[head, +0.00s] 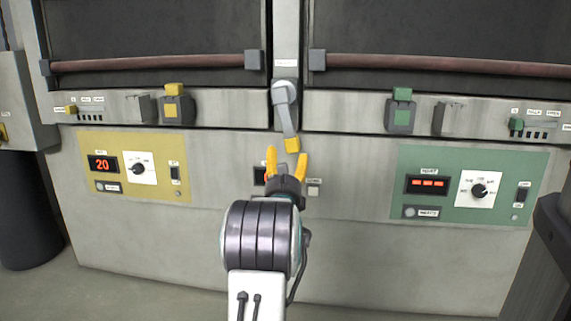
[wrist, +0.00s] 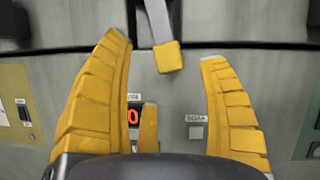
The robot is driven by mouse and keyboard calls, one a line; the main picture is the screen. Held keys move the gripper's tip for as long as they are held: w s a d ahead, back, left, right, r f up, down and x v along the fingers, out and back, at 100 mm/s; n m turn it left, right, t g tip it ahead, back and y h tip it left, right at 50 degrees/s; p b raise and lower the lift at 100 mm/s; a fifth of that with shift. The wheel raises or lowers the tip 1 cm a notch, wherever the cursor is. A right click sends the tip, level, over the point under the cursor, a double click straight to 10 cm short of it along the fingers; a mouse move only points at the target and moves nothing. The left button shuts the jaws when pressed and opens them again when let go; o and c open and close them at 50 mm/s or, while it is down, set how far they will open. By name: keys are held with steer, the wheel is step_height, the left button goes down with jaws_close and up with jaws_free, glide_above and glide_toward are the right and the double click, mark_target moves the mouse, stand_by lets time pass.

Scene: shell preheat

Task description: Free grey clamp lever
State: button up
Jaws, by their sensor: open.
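The grey clamp lever (head: 286,108) hangs from a round pivot on the post between the two doors. It slants slightly to the right toward its yellow tip (head: 292,145). My gripper (head: 286,158) is open, with its yellow fingers just below the tip. In the wrist view, the yellow tip (wrist: 168,57) sits ahead of and between the open fingers of my gripper (wrist: 163,45), apart from both. Only the lower part of the lever (wrist: 157,20) shows there. Nothing is held.
A yellow panel (head: 132,164) with a display reading 20 is at left. A green panel (head: 463,185) with a dial is at right. Small controls (head: 313,189) sit behind my fingers. Door handles (head: 155,61) run above. The wall around the lever tip is clear.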

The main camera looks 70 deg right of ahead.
steer(key=shift+a, duration=0.25)
